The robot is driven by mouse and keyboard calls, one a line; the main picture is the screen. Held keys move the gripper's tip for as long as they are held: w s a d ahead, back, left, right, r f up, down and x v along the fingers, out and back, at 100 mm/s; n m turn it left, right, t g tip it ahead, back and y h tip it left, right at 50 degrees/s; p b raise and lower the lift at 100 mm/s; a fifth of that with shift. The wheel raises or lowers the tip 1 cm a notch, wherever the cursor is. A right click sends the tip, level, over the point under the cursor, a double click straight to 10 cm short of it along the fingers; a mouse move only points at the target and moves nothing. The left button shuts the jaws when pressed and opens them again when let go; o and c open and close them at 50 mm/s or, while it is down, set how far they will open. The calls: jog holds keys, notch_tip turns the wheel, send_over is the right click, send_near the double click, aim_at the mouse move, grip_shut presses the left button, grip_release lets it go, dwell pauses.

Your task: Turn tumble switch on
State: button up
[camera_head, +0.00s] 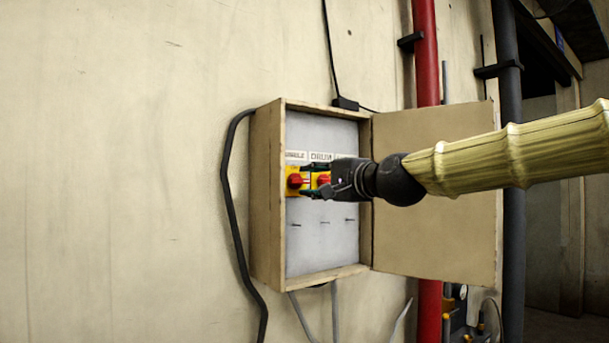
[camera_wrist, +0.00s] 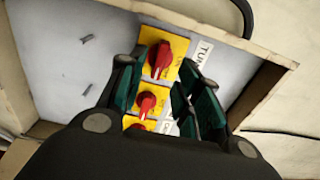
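The tumble switch is a red rotary knob on a yellow plate at the left of the row in the head view (camera_head: 294,181). In the wrist view this knob (camera_wrist: 160,58) is uppermost, beside a label starting "TUM". My gripper (camera_head: 309,181) reaches in from the right, in front of the panel. In the wrist view its teal fingers (camera_wrist: 154,80) are spread apart with nothing held. The tumble knob shows just beyond the fingertips. The drum knob (camera_wrist: 146,104) appears between the fingers. Contact with either knob cannot be told.
The switches sit inside a shallow wooden box (camera_head: 267,200) on the wall. Its door (camera_head: 435,240) hangs open to the right, behind my arm. A third red knob (camera_wrist: 135,127) is partly hidden by my gripper. A red pipe (camera_head: 426,60) and a dark pipe run vertically at right.

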aim_at(301, 181)
jog(key=shift+p+x, duration=0.85)
jog(key=shift+x, duration=1.15)
grip_shut()
